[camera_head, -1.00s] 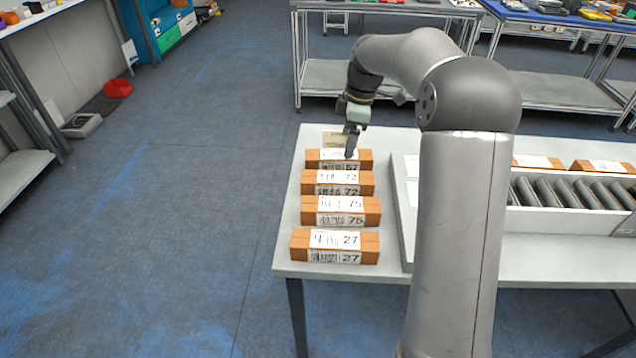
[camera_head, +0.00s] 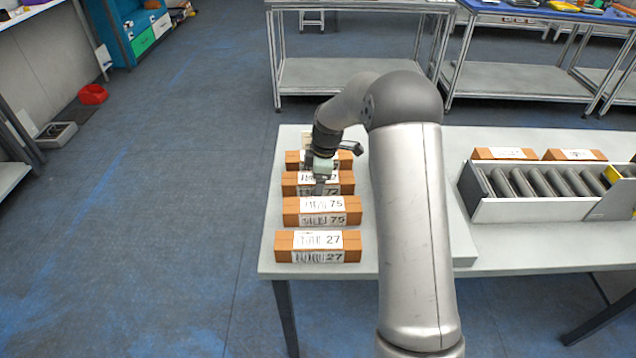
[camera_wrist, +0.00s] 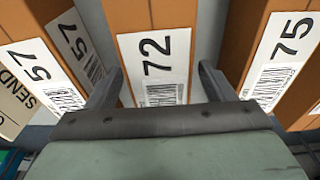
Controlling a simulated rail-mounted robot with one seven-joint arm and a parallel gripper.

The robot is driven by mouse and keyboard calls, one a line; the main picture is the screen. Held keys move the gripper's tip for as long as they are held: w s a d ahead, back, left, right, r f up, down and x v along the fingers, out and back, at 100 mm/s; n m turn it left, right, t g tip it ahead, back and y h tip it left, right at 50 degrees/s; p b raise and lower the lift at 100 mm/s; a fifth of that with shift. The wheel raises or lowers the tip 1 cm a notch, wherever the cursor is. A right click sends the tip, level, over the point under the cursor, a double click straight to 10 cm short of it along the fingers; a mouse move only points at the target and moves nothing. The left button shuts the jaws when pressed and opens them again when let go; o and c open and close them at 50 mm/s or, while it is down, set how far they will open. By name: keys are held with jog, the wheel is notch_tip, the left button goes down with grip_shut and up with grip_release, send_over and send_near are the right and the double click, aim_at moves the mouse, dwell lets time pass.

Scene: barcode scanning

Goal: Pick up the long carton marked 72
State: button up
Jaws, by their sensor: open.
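The long carton marked 72 (camera_head: 290,184) is an orange-brown box with a white label, lying in a row of cartons on the table. In the wrist view the carton marked 72 (camera_wrist: 155,50) is in the middle, between my two fingers. My gripper (camera_head: 321,188) is over this carton in the head view and hides part of its label. In the wrist view my gripper (camera_wrist: 160,88) is open, one finger on each side of the carton; I cannot tell whether they touch it.
The carton marked 75 (camera_head: 292,212) lies nearer on one side, the carton marked 57 (camera_wrist: 75,50) on the other. The carton marked 27 (camera_head: 350,247) is nearest the table's front edge. A roller conveyor (camera_head: 530,207) stands at the right, with two more cartons behind it.

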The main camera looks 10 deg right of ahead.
jog(key=shift+f, duration=0.5)
jog(key=shift+r, duration=0.1)
jog(key=c, duration=1.4)
